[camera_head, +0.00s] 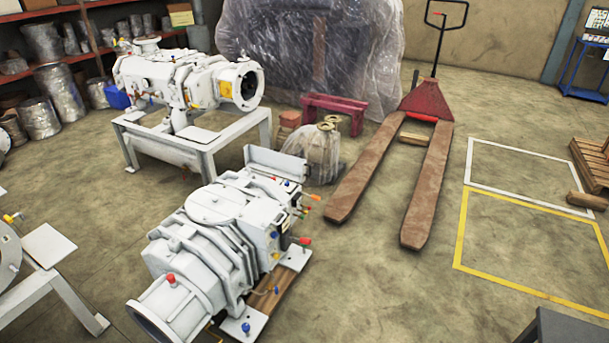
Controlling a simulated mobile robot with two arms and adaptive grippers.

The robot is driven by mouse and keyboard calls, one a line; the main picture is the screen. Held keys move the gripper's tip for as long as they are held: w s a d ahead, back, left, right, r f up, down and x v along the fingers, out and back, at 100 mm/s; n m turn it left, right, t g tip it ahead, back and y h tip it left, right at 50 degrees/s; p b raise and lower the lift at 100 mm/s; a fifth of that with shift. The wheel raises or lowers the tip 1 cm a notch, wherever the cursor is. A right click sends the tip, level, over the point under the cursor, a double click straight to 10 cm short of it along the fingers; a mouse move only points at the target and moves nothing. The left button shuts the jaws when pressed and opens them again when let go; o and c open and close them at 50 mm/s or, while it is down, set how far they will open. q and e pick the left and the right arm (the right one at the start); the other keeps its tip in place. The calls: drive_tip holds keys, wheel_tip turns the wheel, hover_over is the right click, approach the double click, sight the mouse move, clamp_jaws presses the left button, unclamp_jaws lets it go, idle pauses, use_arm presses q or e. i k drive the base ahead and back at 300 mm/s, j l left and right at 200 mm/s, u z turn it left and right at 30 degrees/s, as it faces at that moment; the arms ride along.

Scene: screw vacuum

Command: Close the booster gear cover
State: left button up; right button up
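A white vacuum machine (220,225) sits low on the floor at the front, left of centre. Its round open flange faces the lower left. A flat grey-white panel (275,165) stands at its far end; I cannot tell whether this is the booster gear cover or how it is attached. Red, blue, orange and yellow fittings show along its right side. A second white machine (175,78) rests on a white frame behind it, with an open round flange facing right. Neither of my grippers is in view.
A pallet jack (427,105) with brown forks stands right of centre. Plastic-wrapped goods (310,50) stand behind. A white frame leg (80,305) and plate (48,245) are at the left edge. Wooden pallets (592,160) are at the right. The marked floor at right is mostly clear.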

sight(291, 167)
drive_tip(key=i+l+u, duration=0.35)
drive_tip(key=i+l, duration=0.45)
